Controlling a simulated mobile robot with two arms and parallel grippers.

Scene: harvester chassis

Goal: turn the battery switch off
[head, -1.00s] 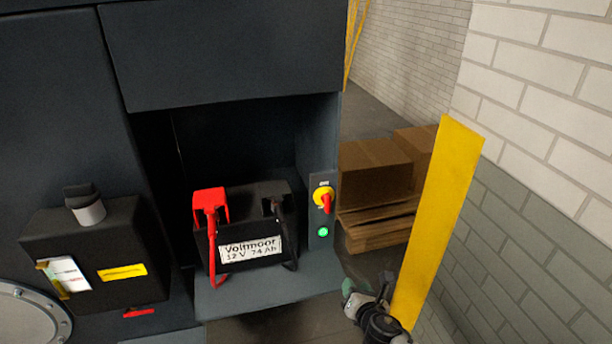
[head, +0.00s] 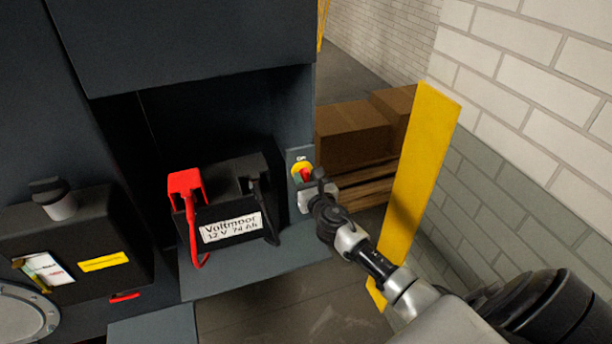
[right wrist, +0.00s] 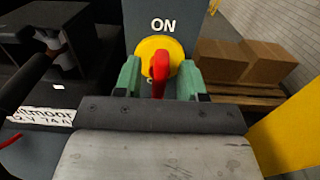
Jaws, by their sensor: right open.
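The battery switch is a red handle (right wrist: 159,73) on a round yellow plate (right wrist: 150,46), set on a grey panel beside the battery bay. "ON" is printed above it, and the lower label is mostly hidden. The red handle points down in the right wrist view. In the head view the switch (head: 301,168) is partly covered by my right gripper (head: 308,184). My right gripper (right wrist: 160,80) is open, with one green fingertip on each side of the red handle. I cannot tell whether the fingers touch it. My left gripper is not in view.
A black battery (head: 225,200) with a red terminal cover and cables stands on a shelf left of the switch. Cardboard boxes (head: 352,135) on a pallet lie behind, to the right. A yellow post (head: 418,165) stands close to my right arm.

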